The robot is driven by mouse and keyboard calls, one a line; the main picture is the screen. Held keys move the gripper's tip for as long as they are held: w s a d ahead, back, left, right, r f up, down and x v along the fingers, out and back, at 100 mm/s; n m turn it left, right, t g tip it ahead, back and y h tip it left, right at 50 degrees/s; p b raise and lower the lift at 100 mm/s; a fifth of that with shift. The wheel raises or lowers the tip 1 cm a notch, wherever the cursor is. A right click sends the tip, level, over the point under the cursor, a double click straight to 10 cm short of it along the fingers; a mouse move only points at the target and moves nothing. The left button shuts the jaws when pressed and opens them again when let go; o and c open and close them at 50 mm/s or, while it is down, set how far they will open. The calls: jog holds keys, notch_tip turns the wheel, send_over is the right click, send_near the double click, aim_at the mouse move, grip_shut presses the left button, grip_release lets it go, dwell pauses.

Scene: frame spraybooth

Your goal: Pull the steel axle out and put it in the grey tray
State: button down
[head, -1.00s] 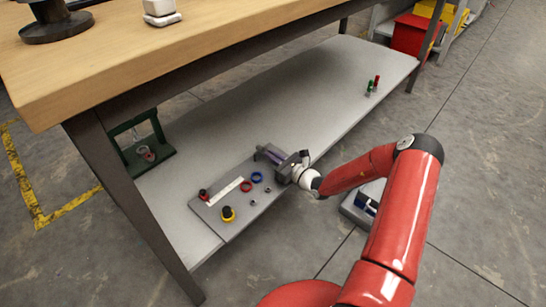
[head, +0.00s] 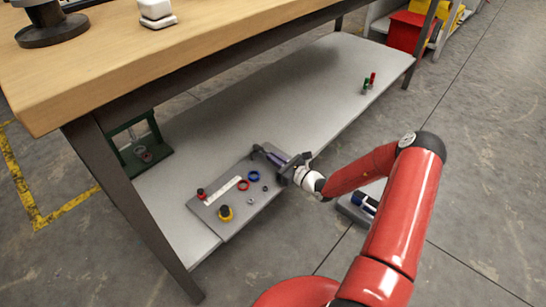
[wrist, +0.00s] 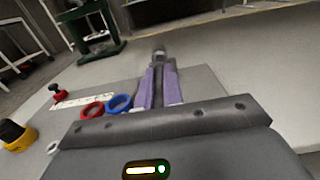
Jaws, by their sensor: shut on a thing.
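My gripper (head: 283,160) is at the right edge of a grey plate on the low shelf. Its two purple-padded fingers (wrist: 158,85) are shut on the steel axle (wrist: 159,52), whose dark grey end shows beyond the pads in the wrist view. The axle is held roughly level, low over the plate; whether its far end is still in a holder cannot be told. A grey, tray-like thing (head: 347,208) with something dark blue in it stands at lower right, partly hidden by my arm.
The grey plate (head: 233,224) carries a red ring (head: 243,184), a blue ring (head: 253,176), a yellow-and-black knob (head: 225,213) and a small red knob (head: 201,194). A green stand (head: 122,155) is at left. The wooden bench top (head: 200,60) overhangs the shelf. The shelf's middle is clear.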

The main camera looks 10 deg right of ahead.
jog(key=shift+p+v, duration=0.55)
jog(key=shift+v, duration=1.55)
